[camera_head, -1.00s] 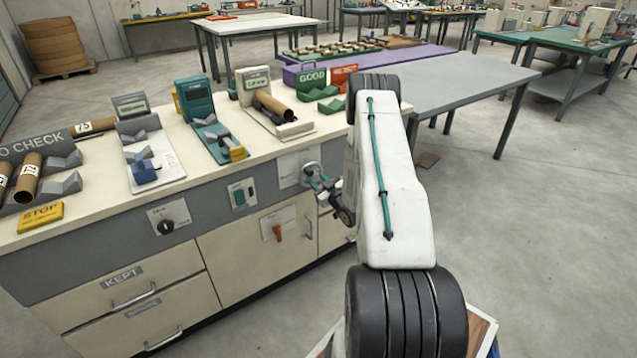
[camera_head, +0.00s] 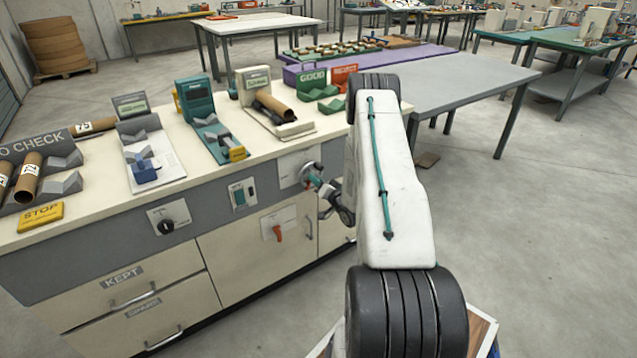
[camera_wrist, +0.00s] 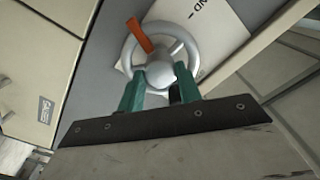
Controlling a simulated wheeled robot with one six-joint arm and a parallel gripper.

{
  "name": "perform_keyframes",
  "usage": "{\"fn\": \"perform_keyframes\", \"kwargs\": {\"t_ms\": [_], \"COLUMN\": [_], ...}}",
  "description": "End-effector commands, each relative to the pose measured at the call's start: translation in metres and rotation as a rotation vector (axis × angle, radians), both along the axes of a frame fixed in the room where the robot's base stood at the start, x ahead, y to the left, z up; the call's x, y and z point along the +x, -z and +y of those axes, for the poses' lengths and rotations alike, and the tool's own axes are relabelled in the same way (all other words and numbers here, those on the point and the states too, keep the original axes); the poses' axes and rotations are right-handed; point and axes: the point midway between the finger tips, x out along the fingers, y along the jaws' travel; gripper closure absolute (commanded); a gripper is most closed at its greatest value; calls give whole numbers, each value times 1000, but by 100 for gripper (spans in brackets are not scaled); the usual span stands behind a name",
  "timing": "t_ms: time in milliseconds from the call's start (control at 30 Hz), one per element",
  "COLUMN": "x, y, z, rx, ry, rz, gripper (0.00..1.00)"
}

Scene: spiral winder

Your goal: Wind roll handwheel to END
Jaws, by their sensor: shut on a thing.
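The roll handwheel (camera_wrist: 192,62) is a grey spoked wheel with a round hub on the cabinet front; it also shows in the head view (camera_head: 311,171). An orange mark (camera_wrist: 139,36) sits on its rim at the upper left in the wrist view. Behind it is a pale plate (camera_wrist: 222,28) with partly readable lettering ending in "ND". My gripper (camera_wrist: 160,80) has green fingers, shut on the handwheel at its hub area. The fingertips partly hide the wheel's lower part. In the head view my gripper (camera_head: 322,186) reaches the wheel from the right.
Left of the wheel on the cabinet front are a switch panel (camera_head: 242,193), a red handle (camera_head: 278,232) and a black knob (camera_head: 166,226). Drawers marked "KEPT" (camera_head: 122,277) lie lower left. The worktop above carries gauges and cardboard tubes. Open floor (camera_head: 540,230) lies to the right.

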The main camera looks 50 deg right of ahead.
Motion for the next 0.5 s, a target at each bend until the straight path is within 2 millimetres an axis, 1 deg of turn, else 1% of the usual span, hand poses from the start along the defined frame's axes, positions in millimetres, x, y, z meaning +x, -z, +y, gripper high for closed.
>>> {"fn": "perform_keyframes", "kwargs": {"t_ms": [33, 500], "x": [-1, -1], "y": [2, 2], "z": [1, 2], "rx": [47, 481], "ry": [1, 1], "rz": [-6, -109], "gripper": [88, 88]}}
